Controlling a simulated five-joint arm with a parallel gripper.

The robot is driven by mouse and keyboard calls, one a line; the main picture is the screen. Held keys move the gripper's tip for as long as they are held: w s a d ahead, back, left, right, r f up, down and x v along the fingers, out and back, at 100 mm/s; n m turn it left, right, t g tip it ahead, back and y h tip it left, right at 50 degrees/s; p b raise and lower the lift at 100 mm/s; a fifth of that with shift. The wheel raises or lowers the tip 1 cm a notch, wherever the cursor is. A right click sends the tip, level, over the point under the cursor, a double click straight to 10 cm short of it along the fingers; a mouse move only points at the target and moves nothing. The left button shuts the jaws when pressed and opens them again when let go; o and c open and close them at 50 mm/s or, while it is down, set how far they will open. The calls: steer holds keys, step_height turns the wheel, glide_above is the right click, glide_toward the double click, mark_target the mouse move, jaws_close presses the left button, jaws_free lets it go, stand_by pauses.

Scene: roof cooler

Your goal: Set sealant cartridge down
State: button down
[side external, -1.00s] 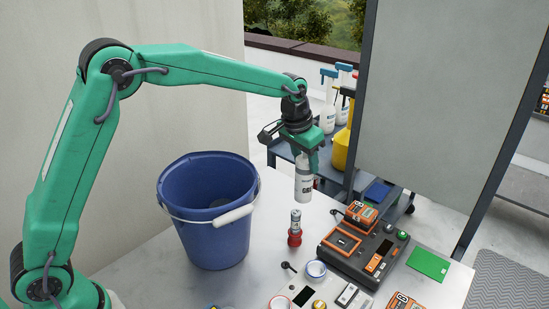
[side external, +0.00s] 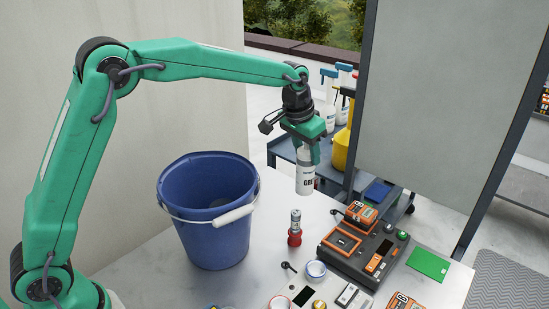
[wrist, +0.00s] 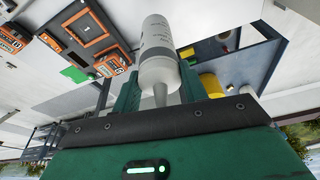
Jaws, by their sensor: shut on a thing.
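The sealant cartridge (side external: 306,174) is a white cylinder with dark printing. It hangs upright below my gripper (side external: 304,152) in the side view, above the far part of the metal table. My gripper is shut on its upper end. In the wrist view the cartridge (wrist: 159,55) sits between the green fingers of my gripper (wrist: 160,92), with its tapered nozzle toward the palm. The cartridge's lower end appears above the tabletop, but the exact gap is hard to judge.
A blue bucket (side external: 207,237) stands left of the cartridge. A red and grey bottle-like item (side external: 295,230) stands in front of it. A charger with orange batteries (side external: 362,250) is at right. Small items clutter the front, and a cart (side external: 283,150) stands behind the table.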

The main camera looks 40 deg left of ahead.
steer(key=w+d, duration=0.6)
steer(key=w, duration=0.1)
steer(key=shift+w+r+m, duration=0.2)
steer(key=shift+w+m, duration=0.2)
step_height(320, 180, down, 10)
stand_by(1.1)
steer(key=shift+f, duration=0.1)
steer(key=c, duration=0.8)
jaws_free()
steer(key=shift+f, duration=0.1)
